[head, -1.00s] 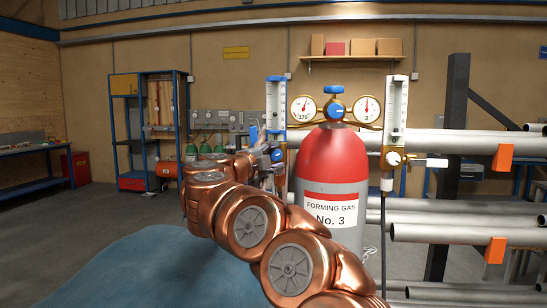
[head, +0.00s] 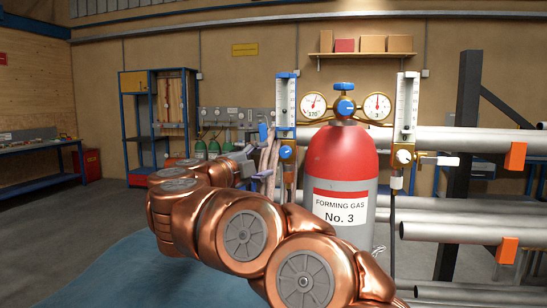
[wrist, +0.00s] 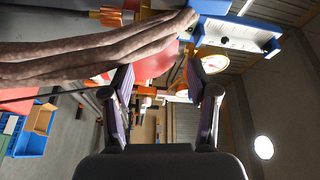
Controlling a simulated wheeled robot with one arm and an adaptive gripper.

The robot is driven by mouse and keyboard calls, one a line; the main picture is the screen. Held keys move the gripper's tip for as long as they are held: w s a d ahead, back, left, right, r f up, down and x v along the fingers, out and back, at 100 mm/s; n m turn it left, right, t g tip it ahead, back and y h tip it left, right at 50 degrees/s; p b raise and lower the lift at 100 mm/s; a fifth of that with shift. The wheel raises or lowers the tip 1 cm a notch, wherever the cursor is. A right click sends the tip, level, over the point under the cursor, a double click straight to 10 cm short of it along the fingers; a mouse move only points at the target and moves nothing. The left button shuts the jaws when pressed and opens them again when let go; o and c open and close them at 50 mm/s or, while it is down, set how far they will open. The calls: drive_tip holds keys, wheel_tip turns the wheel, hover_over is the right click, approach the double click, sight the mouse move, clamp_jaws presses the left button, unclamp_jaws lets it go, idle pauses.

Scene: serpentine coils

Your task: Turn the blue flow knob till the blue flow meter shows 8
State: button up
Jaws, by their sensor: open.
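The blue flow meter (head: 285,103) is an upright clear tube with blue ends, left of the gas bottle (head: 340,165). Its scale is too small to read. The round blue flow knob (head: 286,152) sits at its lower end and is uncovered in the head view. My gripper (head: 262,166) is just left of the knob and partly hidden by hoses and my arm. In the wrist view my gripper (wrist: 160,85) is open, with nothing between its fingers. The blue flow meter also shows there at the top right (wrist: 232,35); I cannot make out its knob.
Brownish hoses (wrist: 90,50) cross close to my gripper at the upper left of the wrist view. The regulator (head: 345,106) has a blue knob and two dials. A second flow meter (head: 405,110) with a white knob stands right of the bottle. Steel pipes (head: 470,232) lie behind.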

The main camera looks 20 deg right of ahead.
drive_tip(key=shift+v, duration=1.4)
